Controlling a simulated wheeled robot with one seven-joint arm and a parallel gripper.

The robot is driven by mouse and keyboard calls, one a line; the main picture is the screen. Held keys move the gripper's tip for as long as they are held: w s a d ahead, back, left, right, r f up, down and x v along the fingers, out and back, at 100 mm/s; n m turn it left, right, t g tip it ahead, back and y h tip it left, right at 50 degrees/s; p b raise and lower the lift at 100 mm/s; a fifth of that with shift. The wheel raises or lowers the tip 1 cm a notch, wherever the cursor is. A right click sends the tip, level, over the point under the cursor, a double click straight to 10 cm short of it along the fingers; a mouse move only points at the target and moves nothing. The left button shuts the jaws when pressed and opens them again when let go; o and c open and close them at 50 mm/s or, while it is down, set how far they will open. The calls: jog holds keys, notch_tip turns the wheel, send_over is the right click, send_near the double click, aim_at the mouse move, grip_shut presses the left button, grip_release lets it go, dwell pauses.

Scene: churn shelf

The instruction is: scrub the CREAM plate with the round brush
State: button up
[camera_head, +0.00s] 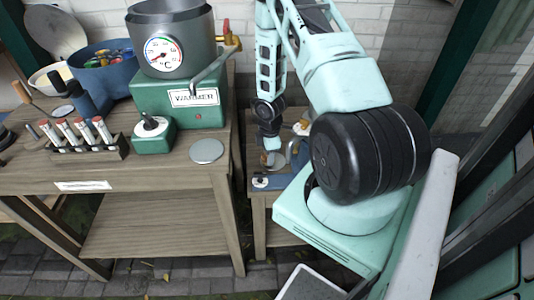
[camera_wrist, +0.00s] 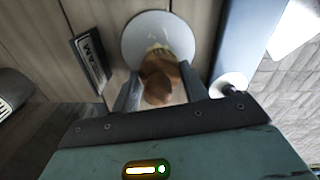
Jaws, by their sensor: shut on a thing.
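My gripper (camera_wrist: 160,84) is shut on the round brush (camera_wrist: 158,80), which has a brown wooden body and pale yellowish bristles at its far end. The bristle end lies over the near part of a pale round plate (camera_wrist: 150,26). I cannot tell whether bristles and plate touch. A small dark-framed sign (camera_wrist: 91,60) left of the plate shows letters ending in "AM"; the rest is unclear. In the head view my gripper reaches down to the small right-hand table, with the plate (camera_head: 276,160) partly hidden by it.
On the larger left table (camera_head: 150,176) are a green WARMER box (camera_head: 180,104) with a grey pot, a rack of tubes (camera_head: 75,150), a blue bowl and a grey disc (camera_head: 207,151).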

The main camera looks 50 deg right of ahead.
aim_at(264, 156)
jog(key=shift+s+d+f+g, duration=0.1)
jog(key=shift+s+d+g, duration=0.2)
jog(key=shift+s+d, duration=0.5)
jog(key=shift+w+a+r, duration=0.25)
jog(key=shift+w+a, duration=0.8)
jog(key=shift+w, duration=0.25)
jog(key=shift+r+p, duration=0.1)
jog(key=shift+p, duration=0.2)
notch_tip(264, 156, up, 6)
jog(key=p, duration=0.5)
jog(key=shift+w+a, duration=0.1)
jog(key=shift+w, duration=0.05)
jog(key=shift+r+p, duration=1.45)
